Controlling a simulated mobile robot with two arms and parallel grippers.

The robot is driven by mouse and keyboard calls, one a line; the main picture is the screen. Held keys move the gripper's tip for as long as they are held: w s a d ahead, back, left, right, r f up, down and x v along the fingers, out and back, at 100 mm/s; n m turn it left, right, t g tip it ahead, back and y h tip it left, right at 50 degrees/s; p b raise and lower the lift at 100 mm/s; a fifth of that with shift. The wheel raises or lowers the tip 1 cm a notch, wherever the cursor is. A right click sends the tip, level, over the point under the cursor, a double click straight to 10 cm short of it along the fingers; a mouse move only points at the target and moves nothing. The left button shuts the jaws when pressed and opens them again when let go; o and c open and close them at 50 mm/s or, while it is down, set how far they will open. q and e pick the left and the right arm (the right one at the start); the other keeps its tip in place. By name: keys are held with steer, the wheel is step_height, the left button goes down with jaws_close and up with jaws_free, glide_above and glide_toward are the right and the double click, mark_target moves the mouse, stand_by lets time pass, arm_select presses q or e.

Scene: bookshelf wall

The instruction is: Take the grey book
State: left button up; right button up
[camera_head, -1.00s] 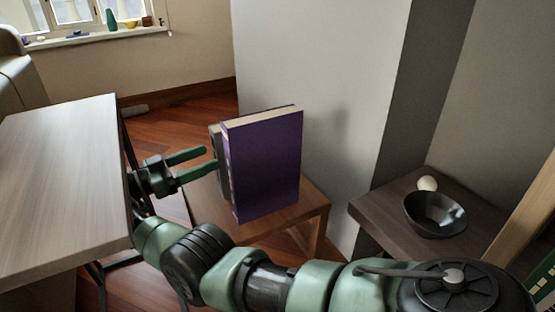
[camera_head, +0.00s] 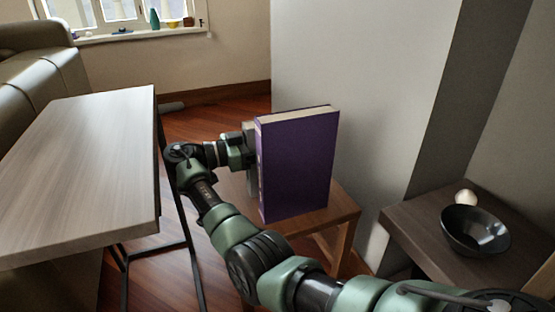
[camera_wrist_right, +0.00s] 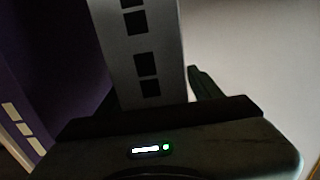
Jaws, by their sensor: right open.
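The grey book (camera_head: 251,185) stands upright on a small wooden table, largely hidden behind the purple book (camera_head: 300,165). In the right wrist view the grey book's spine (camera_wrist_right: 146,45), with black squares, is close in front of the palm. The purple book (camera_wrist_right: 45,70) is to its left there. My right gripper (camera_head: 247,153) is open at the grey book's spine. One finger shows to the right of the spine in the wrist view; the other is hidden. I cannot tell whether the fingers touch the book. My left gripper is not in view.
The wooden table (camera_head: 335,207) stands against a pale wall. A long light-topped table (camera_head: 80,170) is on the left. On the right, a dark bowl (camera_head: 475,230) and a small white round object (camera_head: 465,198) rest on a brown surface.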

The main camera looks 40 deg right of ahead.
jaws_close()
steer(key=shift+r, duration=0.15)
steer(key=shift+d, duration=0.1)
